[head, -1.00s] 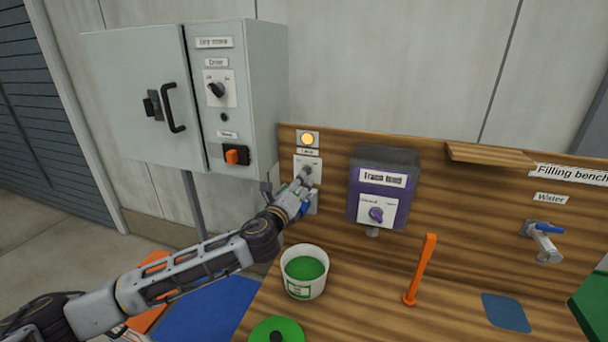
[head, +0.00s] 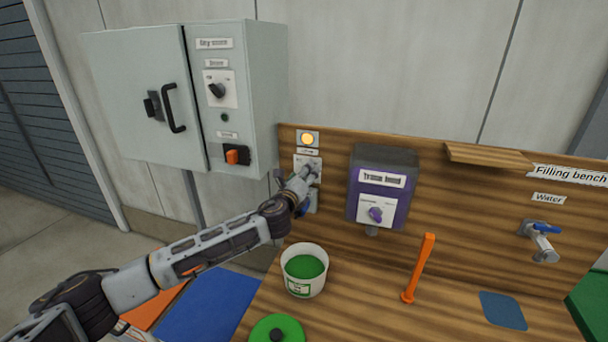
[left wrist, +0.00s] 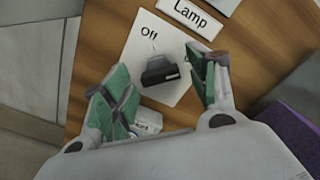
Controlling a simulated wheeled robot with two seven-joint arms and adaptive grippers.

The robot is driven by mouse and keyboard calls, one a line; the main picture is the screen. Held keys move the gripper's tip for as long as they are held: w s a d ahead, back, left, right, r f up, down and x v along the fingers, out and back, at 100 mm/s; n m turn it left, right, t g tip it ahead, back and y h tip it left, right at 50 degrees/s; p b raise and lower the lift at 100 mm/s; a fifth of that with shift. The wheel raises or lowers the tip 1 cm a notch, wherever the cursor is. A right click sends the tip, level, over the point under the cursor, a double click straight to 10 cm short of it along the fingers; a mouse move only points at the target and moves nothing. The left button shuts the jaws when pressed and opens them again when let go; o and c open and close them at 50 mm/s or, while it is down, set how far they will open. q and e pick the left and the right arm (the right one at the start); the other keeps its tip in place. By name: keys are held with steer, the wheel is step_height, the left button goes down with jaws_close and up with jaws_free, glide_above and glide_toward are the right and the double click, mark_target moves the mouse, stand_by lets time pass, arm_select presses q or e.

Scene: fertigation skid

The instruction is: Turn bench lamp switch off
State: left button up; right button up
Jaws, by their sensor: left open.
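The lamp switch is a dark knob (left wrist: 160,70) on a white plate (left wrist: 135,42) marked "Off", under a "Lamp" label (left wrist: 192,17) in the left wrist view. In the head view the plate (head: 300,163) is on the wooden back panel, mostly covered by my gripper. An amber indicator lamp (head: 307,139) above it is glowing. My left gripper (head: 308,172) is at the plate. In the left wrist view its green-padded fingers (left wrist: 160,90) are open, one on each side of the knob; I cannot tell whether they touch it. My right gripper is not in view.
A purple box (head: 379,190) with its own knob is right of the switch. Below are a white tub (head: 304,282) of green contents and an upright orange handle (head: 419,268). A grey cabinet (head: 265,100) is at the left, a water tap (head: 543,240) at the right.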

arm_select(q)
steer(key=shift+w, duration=0.1)
stand_by(0.3)
steer(key=c, duration=1)
